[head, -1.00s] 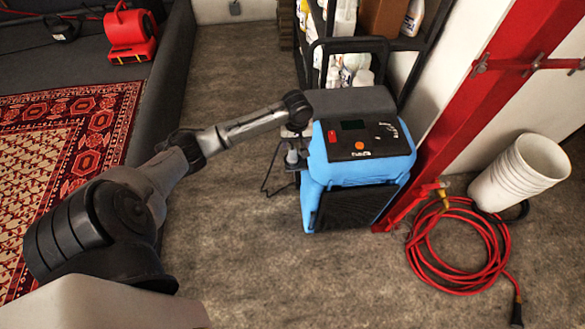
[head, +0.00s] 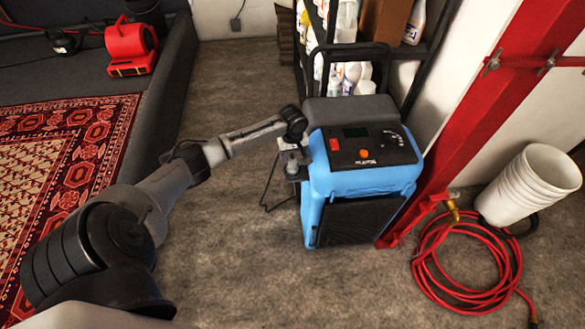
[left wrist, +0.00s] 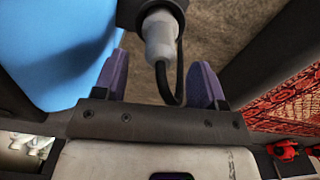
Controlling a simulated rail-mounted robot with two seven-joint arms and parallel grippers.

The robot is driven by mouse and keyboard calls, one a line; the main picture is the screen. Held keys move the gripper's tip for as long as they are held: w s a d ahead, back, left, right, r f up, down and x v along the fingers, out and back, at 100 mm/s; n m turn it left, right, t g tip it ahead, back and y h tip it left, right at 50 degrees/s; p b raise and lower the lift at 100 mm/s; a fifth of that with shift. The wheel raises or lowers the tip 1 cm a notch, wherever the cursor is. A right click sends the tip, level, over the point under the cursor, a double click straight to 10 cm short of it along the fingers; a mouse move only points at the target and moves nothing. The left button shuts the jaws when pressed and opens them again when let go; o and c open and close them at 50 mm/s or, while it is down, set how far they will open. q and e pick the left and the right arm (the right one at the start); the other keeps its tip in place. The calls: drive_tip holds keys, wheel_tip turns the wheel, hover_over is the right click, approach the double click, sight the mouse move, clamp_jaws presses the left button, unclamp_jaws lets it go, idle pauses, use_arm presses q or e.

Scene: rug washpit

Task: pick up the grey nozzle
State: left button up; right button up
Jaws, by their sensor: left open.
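The grey nozzle (left wrist: 160,36) is in the left wrist view, at top centre, held in a black collar with a black cable looping down beside it. In the head view it is a small pale grey shape (head: 292,168) at the left side of the blue machine (head: 360,180). My left gripper (left wrist: 160,78) is open, its two purple fingers spread to either side of the nozzle's line, with a visible gap to each. In the head view the left gripper (head: 291,153) is small and partly hidden by my wrist. My right gripper is not in view.
The blue machine stands close beside the left gripper. A black shelf (head: 425,60) with bottles is behind it, and a red post (head: 470,130) is to its right. A red hose (head: 465,262) and white buckets (head: 528,186) lie further right. Carpet left of the machine is clear.

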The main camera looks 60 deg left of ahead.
sight(292, 163)
use_arm(q)
drive_tip(key=shift+d+f+b, duration=0.1)
drive_tip(key=shift+f+b, duration=1.1)
drive_tip(key=shift+f, duration=1.45)
drive_tip(key=shift+c, duration=0.4)
drive_tip(key=c, duration=1)
